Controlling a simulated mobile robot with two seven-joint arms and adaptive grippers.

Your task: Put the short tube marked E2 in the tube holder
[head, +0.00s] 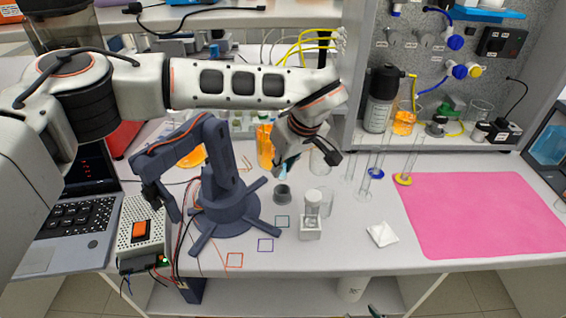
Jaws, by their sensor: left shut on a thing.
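My left gripper (306,160) reaches in over the middle of the bench and points down. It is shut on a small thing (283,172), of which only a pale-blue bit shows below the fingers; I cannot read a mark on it. A small white block (311,232) with a clear, white-capped cylinder (312,205) on it stands in front of the gripper, to the right of the dark robot arm. A grey round cup (283,194) stands just below the gripper. I cannot tell which of these is the tube holder. No E2 mark is legible.
A dark blue desktop robot arm (225,190) stands left of the gripper. Clear cylinders with blue (376,173) and yellow (403,179) bases stand to the right. A laptop (75,215) sits at left.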

